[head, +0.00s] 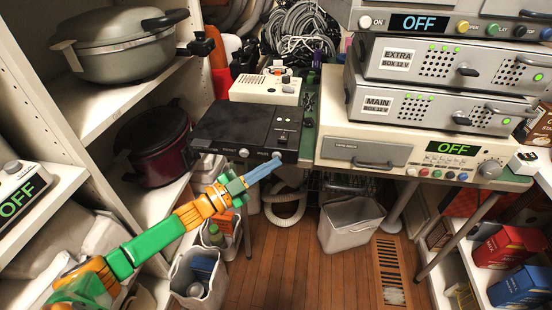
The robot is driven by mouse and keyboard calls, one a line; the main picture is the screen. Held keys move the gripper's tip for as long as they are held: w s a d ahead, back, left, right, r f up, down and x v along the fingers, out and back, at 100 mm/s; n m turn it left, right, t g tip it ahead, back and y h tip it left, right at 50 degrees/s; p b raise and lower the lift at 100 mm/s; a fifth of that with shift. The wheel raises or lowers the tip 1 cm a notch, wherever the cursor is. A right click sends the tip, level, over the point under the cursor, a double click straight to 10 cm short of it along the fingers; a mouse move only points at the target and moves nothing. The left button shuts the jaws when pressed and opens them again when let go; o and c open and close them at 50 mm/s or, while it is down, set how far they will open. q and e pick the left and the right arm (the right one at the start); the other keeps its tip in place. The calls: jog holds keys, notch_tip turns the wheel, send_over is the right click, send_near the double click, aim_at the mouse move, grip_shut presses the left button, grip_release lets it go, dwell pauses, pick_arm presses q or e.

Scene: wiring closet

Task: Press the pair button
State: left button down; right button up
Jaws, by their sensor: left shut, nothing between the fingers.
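A black box (228,120) sits on the green-edged bench in the middle, with small pale labels and round buttons on its front face. One round button (243,152) shows at the middle of that face. Another round button (277,155) is at the right, beside a label too small to read surely; I cannot tell which is the pair button. My left gripper (276,161) is shut and empty, its blue fingers pointing up and right. Its tips are at the right button and partly cover it; I cannot tell whether they touch. My right gripper is not in view.
A cream device (265,90) stands behind the black box. Stacked power units (455,68) and a cream unit reading OFF (345,152) stand to the right. Shelves with a pot (125,50) flank the left. A grey bin (350,222) stands on the wooden floor below.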

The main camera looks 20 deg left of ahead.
pick_arm(q)
jog(key=shift+s+d+p, duration=0.2)
jog(key=shift+s+p, duration=0.6)
jog(key=shift+s, duration=0.05)
jog(key=s+p, duration=0.2)
jog(key=s+d+p, duration=0.1)
jog(key=s, duration=0.2)
jog(key=shift+p, duration=0.35)
